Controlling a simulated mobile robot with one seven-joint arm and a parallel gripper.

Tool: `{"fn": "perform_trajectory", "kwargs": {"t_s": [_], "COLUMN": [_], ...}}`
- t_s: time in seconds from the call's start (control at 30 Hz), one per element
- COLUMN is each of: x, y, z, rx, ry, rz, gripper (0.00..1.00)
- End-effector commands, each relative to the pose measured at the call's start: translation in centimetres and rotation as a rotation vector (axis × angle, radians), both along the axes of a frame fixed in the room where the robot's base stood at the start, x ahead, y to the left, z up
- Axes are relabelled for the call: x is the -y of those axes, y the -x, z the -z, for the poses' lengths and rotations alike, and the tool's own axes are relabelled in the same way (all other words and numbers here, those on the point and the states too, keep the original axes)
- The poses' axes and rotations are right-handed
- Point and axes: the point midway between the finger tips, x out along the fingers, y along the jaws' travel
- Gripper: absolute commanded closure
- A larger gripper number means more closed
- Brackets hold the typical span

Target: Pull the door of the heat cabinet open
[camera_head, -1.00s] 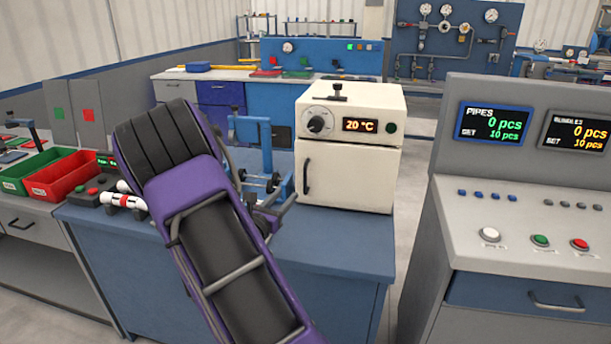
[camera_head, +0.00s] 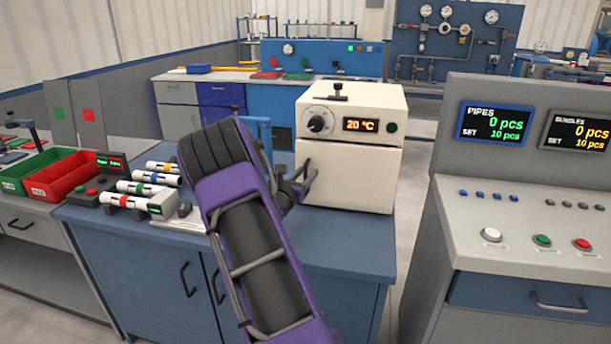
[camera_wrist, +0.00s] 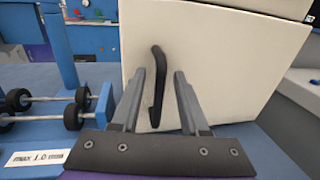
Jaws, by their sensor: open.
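The heat cabinet (camera_head: 350,110) is a cream box on the blue bench, with a knob and a display reading 20 °C above its door. The door (camera_head: 355,178) is shut; it fills much of the wrist view (camera_wrist: 225,60). Its black upright handle (camera_wrist: 157,75) shows between my fingers in the wrist view. My gripper (camera_head: 308,172) is open at the left side of the door front, with its fingertips (camera_wrist: 170,78) on either side of the handle. Whether the fingers touch the handle cannot be told.
A blue stand with black rollers (camera_wrist: 50,105) is left of my gripper, close to it. A rack of white pipes with coloured bands (camera_head: 145,190) lies further left on the bench. A control console (camera_head: 530,200) stands right of the cabinet, across a gap.

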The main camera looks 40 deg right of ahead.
Motion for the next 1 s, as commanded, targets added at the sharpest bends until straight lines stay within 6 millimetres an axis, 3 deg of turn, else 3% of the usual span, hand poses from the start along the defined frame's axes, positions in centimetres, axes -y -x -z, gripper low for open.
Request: {"fn": "perform_trajectory", "kwargs": {"t_s": [0.07,0.33,1.0], "x": [0.0,-0.03,-0.03], "y": [0.01,0.01,0.02], "z": [0.0,-0.01,-0.02], "rx": [0.0,0.0,0.0], "ry": [0.0,0.0,0.0], "rz": [0.0,0.0,0.0], "gripper": [0.56,1.0,1.0]}}
